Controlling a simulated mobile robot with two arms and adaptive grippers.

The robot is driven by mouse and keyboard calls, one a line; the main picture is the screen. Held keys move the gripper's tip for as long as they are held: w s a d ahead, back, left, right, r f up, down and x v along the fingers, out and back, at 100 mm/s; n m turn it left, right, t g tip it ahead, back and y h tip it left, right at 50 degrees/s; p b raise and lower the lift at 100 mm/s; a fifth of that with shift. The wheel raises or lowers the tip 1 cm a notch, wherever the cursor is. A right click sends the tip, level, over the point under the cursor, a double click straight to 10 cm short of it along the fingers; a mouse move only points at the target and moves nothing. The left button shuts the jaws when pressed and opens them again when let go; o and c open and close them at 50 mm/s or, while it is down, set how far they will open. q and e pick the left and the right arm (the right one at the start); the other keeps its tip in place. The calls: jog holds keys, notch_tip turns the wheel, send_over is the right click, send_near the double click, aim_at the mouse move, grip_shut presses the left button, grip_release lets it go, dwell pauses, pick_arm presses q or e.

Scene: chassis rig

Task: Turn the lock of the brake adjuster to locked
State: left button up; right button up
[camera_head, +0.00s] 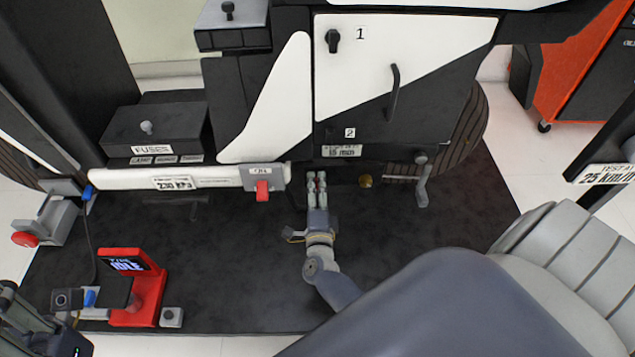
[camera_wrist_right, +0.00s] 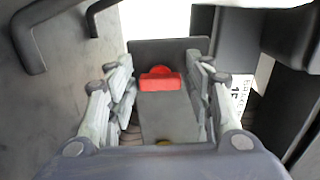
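In the right wrist view a red lock piece (camera_wrist_right: 160,82) sits on a grey plate (camera_wrist_right: 168,115), with a rounded red part behind it. It lies between the fingers of my right gripper (camera_wrist_right: 160,92). The fingers are spread, with a visible gap on each side of the red piece. In the head view my right gripper (camera_head: 317,178) is low in front of the rig, under the "15 mm" label (camera_head: 342,151). The fingers largely hide the lock there. Its locked or unlocked marking cannot be read.
Above are a white door panel (camera_head: 370,60) with a black handle (camera_head: 394,92) and a knob (camera_head: 333,40). A brass knob (camera_head: 366,181) and a grey upright lever (camera_head: 422,182) are to the right. A red lever (camera_head: 262,190) is left. Dark floor (camera_head: 225,270) lies open left of my arm.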

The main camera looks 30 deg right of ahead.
jog(key=shift+s, duration=0.1)
jog(key=shift+s+a+f, duration=0.1)
jog(key=shift+s, duration=0.15)
jog(key=v, duration=1.1)
jog(key=shift+a, duration=0.2)
jog(key=shift+s, duration=0.1)
